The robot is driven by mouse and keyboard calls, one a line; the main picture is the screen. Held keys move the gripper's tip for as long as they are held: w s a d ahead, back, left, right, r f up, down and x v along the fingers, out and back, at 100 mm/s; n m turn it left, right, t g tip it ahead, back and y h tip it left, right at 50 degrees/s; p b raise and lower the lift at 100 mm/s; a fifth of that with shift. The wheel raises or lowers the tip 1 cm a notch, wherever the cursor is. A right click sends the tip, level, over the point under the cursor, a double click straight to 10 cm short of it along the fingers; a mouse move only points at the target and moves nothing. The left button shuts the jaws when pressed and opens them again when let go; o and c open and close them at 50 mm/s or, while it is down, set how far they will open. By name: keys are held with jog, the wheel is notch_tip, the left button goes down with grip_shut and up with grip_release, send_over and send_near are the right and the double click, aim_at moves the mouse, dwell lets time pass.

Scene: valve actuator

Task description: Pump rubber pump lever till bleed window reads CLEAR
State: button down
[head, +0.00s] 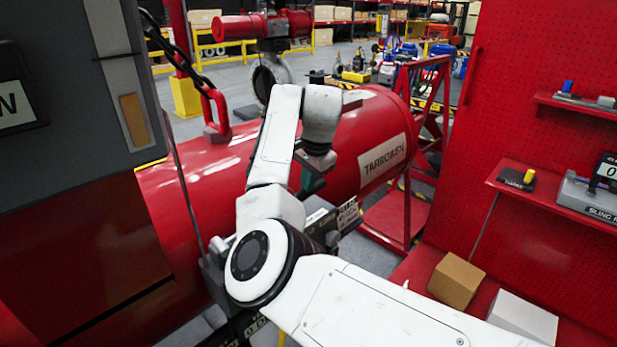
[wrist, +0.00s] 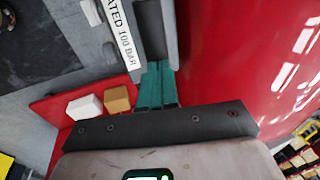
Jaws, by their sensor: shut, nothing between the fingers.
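My gripper shows in the wrist view (wrist: 157,82), with its teal fingers shut together and empty. In the head view my own arm covers much of the middle, and the gripper (head: 309,182) shows only in part, over the red cylinder. I cannot make out the bleed window or its reading in either view.
The large red cylinder (head: 375,125) spans the middle of the head view, with a chain and shackle (head: 215,110) above it. A grey cabinet (head: 75,100) stands left. A red pegboard (head: 545,60) with shelves, a cardboard box (head: 456,281) and a white box (head: 522,317) is right.

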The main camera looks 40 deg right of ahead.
jog(key=shift+d+f, duration=0.25)
jog(key=shift+f, duration=0.85)
jog(key=shift+r, duration=0.15)
jog(key=d+p+v, duration=0.1)
jog(key=v, duration=1.2)
jog(key=shift+d+r, duration=0.3)
jog(key=shift+r, duration=0.1)
jog(key=shift+s+f, duration=0.1)
